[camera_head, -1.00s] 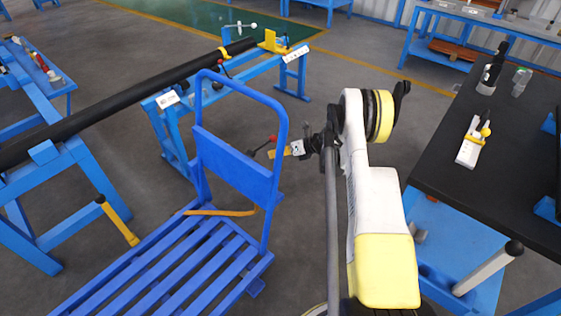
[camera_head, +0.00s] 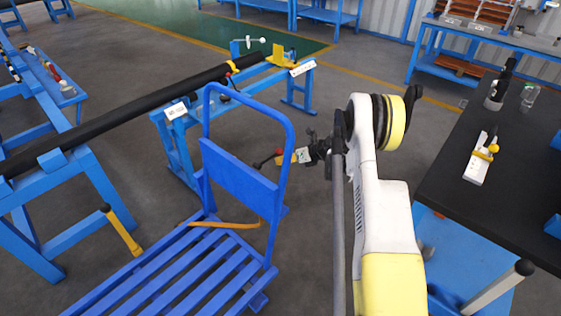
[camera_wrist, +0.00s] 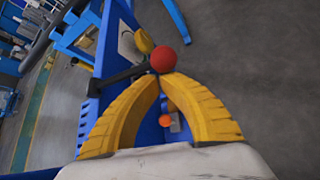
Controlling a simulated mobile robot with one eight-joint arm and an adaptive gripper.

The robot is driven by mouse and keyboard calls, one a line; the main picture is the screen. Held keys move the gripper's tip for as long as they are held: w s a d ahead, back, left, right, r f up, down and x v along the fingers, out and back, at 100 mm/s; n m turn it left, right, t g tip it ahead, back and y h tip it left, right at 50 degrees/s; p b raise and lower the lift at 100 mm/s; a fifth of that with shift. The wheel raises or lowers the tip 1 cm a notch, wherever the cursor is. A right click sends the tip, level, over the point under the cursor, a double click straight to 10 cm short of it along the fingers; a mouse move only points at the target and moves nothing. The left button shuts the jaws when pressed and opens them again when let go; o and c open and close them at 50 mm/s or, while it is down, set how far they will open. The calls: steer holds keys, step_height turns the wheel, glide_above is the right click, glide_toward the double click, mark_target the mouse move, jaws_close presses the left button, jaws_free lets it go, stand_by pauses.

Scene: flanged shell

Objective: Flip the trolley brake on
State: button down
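The blue trolley (camera_head: 240,172) stands left of my arm, with an upright handle frame and a slatted deck. A dark lever with a red ball knob (camera_head: 279,157) shows at the right side of its handle frame. The red ball (camera_wrist: 163,60) and the dark lever arm (camera_wrist: 122,76) also show in the wrist view. My gripper (camera_head: 285,158) is beside the knob. In the wrist view its yellow fingers (camera_wrist: 160,77) curve together, with tips almost meeting just below the ball. I see nothing held between them; whether the tips touch the ball is unclear.
A trestle bench with a long black pipe (camera_head: 120,110) lies behind and left of the trolley. A yellow lever (camera_head: 122,230) stands by the left trestle. A black-topped table (camera_head: 500,200) with small items is at right. Grey floor is open between trolley and table.

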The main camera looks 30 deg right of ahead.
mark_target(276, 153)
steer(key=shift+r, duration=0.15)
step_height(276, 153, up, 2)
steer(key=shift+d+r+n+h+p, duration=0.1)
steer(key=shift+r+n+h+p, duration=0.15)
steer(key=shift+n+h+p, duration=0.35)
steer(key=shift+r+t+h, duration=0.3)
steer(key=shift+r+h, duration=0.2)
steer(key=shift+r, duration=0.2)
steer(key=shift+a+r+p, duration=0.15)
steer(key=shift+r+p, duration=0.15)
steer(key=shift+r, duration=0.3)
steer(key=shift+a+r+p, duration=0.15)
steer(key=shift+r+p, duration=0.1)
steer(key=shift+r, duration=0.35)
